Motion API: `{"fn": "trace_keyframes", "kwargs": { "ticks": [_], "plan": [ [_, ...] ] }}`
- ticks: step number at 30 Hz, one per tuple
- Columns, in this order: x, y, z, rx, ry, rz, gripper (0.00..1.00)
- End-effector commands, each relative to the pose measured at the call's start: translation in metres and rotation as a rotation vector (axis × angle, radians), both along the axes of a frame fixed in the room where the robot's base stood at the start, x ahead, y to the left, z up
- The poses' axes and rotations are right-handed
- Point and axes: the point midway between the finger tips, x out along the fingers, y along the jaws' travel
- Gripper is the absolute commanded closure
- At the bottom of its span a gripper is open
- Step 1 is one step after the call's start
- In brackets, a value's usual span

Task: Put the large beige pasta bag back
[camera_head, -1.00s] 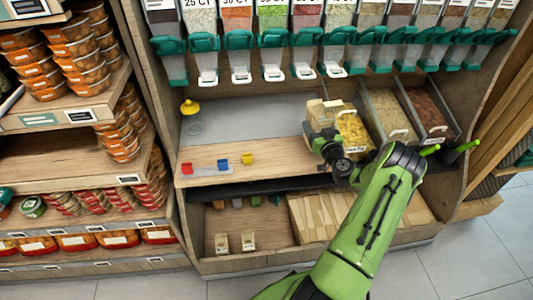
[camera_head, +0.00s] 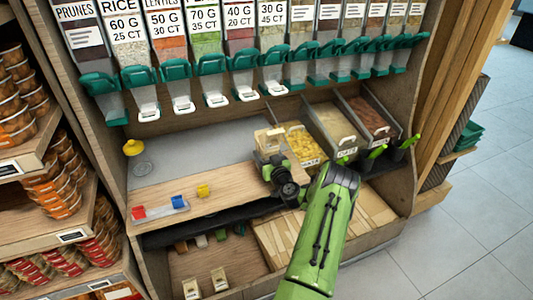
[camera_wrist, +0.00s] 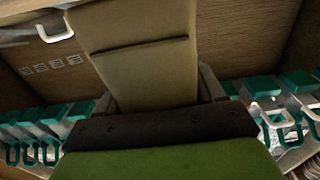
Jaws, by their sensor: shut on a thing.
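The large beige pasta bag (camera_head: 268,139) is in my gripper (camera_head: 270,158), above the wooden counter and just left of the yellow pasta bin in the head view. The bag also fills the upper middle of the wrist view (camera_wrist: 142,60), between the two dark fingers of my gripper (camera_wrist: 155,85). My gripper is shut on it. The gripper and wrist hide the bag's lower part in the head view. Two small beige bags (camera_head: 192,288) (camera_head: 219,279) stand on the lower shelf.
A bin of yellow pasta (camera_head: 300,143) and two more open bins stand right of my gripper. Dispensers with green levers (camera_head: 210,65) hang above. The wooden counter (camera_head: 225,185) has free room left of my gripper, with small coloured blocks (camera_head: 179,202) near its front edge.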

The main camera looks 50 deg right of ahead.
Motion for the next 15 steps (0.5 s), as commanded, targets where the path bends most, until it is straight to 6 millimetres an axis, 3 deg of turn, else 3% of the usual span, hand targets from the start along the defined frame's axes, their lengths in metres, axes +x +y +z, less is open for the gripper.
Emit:
{"fn": "trace_keyframes", "kwargs": {
  "ticks": [15],
  "plan": [
    [0.0002, 0.0003, -0.0043, 0.0, 0.0, 0.001, 0.72]
  ]
}}
